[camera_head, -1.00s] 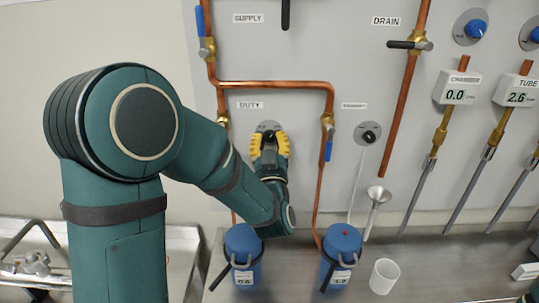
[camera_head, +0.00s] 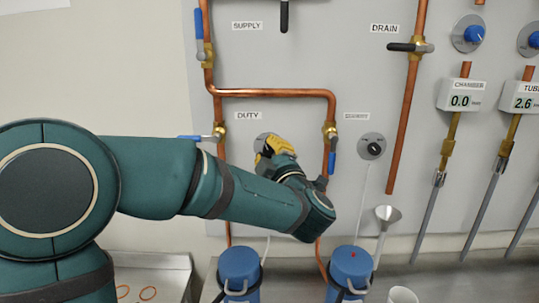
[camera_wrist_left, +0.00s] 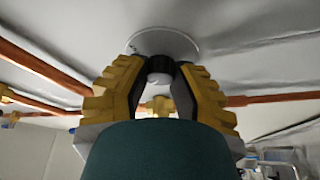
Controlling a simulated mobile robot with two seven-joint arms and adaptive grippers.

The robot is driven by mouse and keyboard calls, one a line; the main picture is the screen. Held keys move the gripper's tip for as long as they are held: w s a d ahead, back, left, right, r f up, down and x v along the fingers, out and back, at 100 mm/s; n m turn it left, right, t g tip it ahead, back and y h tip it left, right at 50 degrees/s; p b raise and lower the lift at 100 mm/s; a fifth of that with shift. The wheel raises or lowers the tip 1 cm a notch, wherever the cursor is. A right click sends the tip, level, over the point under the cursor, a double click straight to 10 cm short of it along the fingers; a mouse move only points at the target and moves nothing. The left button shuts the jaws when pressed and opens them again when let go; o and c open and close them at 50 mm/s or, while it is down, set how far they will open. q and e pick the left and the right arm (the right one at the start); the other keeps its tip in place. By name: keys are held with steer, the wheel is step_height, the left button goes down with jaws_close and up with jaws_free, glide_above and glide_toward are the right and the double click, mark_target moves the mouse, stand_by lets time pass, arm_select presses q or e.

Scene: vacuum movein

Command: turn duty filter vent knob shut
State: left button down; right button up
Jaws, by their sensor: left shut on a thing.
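In the left wrist view the yellow fingers flank the knob (camera_wrist_left: 160,72), with the round plate (camera_wrist_left: 166,42) just behind. The blue duty filter canister (camera_head: 240,267) stands below, partly cut off by the picture edge. My right gripper is not in view.
Copper pipes (camera_head: 275,92) run around the knob. A duty valve with a blue handle (camera_head: 196,137) is at left, and another blue handle (camera_head: 332,163) hangs at right. A second dark knob (camera_head: 373,147), a funnel (camera_head: 387,216) and a second blue canister (camera_head: 350,267) are further right.

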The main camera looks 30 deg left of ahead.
arm_select(q)
steer(key=shift+a+r+n+g, duration=0.15)
steer(key=shift+n+g, duration=0.15)
steer(key=shift+n, duration=0.65)
steer(key=shift+d+r+n+g, duration=0.1)
steer(key=shift+n+g, duration=0.2)
steer(key=shift+n, duration=0.65)
steer(key=shift+h, duration=0.3)
steer(key=c, duration=0.7)
jaws_free()
steer(key=shift+a+f, duration=0.1)
steer(key=shift+d+f, duration=0.1)
steer(key=shift+d, duration=0.1)
steer(key=shift+s+d, duration=0.2)
steer(key=shift+d, duration=0.05)
steer(key=v, duration=1.1)
